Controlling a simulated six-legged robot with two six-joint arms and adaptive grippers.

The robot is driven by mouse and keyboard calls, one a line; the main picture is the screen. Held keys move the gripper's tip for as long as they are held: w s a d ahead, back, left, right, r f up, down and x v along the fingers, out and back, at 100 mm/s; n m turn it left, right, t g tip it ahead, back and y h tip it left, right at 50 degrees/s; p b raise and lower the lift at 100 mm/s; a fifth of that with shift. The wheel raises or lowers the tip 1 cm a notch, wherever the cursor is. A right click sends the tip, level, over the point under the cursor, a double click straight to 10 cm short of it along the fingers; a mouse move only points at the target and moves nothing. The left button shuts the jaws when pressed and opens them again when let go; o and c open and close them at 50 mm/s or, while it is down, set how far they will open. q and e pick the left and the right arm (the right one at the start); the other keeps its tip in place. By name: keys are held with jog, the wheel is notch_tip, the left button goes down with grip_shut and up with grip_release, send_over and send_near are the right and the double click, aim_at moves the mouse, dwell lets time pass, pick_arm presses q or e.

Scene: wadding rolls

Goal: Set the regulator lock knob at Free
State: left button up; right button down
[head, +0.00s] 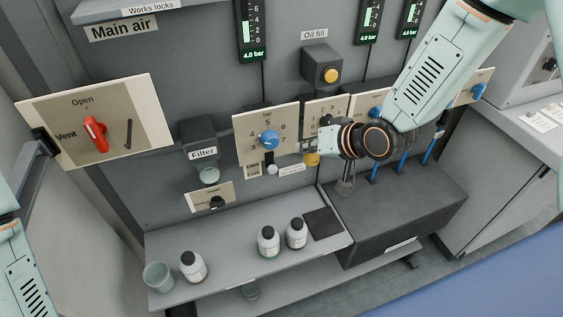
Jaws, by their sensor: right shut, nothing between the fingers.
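The regulator plate (250,132) is beige, marked "bar" with numbers around a blue round knob (269,139). At its lower edge is a small black piece with a pale grey round end (272,170), beside a small label (291,168) too small to read. I cannot tell for certain which part is the lock knob, and no "Free" mark is readable. My right gripper (304,147) is shut and empty, just right of the blue knob, with its fingertips by the plate's right edge. It partly hides a yellow part (311,160) and the adjacent numbered plate (322,107). My left gripper is out of view.
A red vent handle (96,133) is on the left plate. The filter (201,153) and a small plate with a black knob (217,203) are lower left. Bottles (268,242) and a cup (158,276) stand on the shelf (225,262). An oil fill button (330,76) is above.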

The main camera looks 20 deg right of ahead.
aim_at(272, 169)
jog(key=w+a+f, duration=0.4)
jog(key=f, duration=0.3)
jog(key=shift+w+a+f, duration=0.15)
jog(key=shift+w+f, duration=0.05)
jog(key=shift+f, duration=0.15)
jog(key=shift+w+a, duration=0.1)
jog(key=shift+w, duration=0.05)
jog(key=shift+f, duration=0.15)
